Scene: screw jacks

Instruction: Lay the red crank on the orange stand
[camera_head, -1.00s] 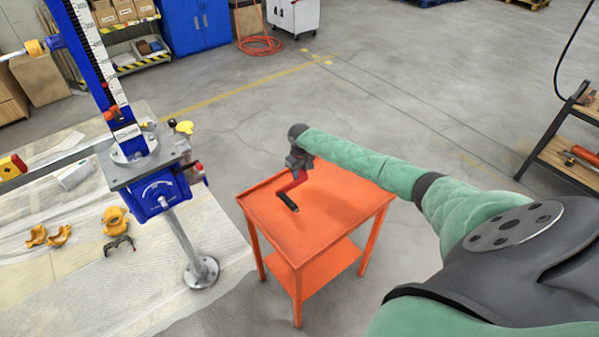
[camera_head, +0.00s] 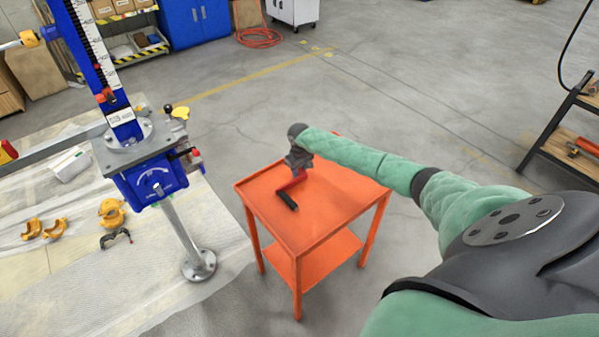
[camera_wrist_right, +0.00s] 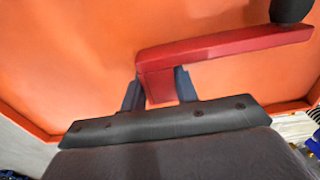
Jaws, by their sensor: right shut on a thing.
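The red crank (camera_head: 292,182) has a red arm and a black handle (camera_head: 288,200). My right gripper (camera_head: 299,170) holds it over the left part of the orange stand (camera_head: 335,205). In the right wrist view the gripper (camera_wrist_right: 160,92) is shut on one end of the red crank (camera_wrist_right: 225,45), with a dark finger on each side. The black handle shows at the top right, over the orange top (camera_wrist_right: 60,60). I cannot tell if the crank touches the top. My left gripper is not in view.
A blue screw jack (camera_head: 155,180) with a tall scale stands left of the stand on a steel post. Several yellow clamps (camera_head: 112,212) lie on the sheet beside it. A shelf (camera_head: 570,135) stands at the far right. The stand's right part is bare.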

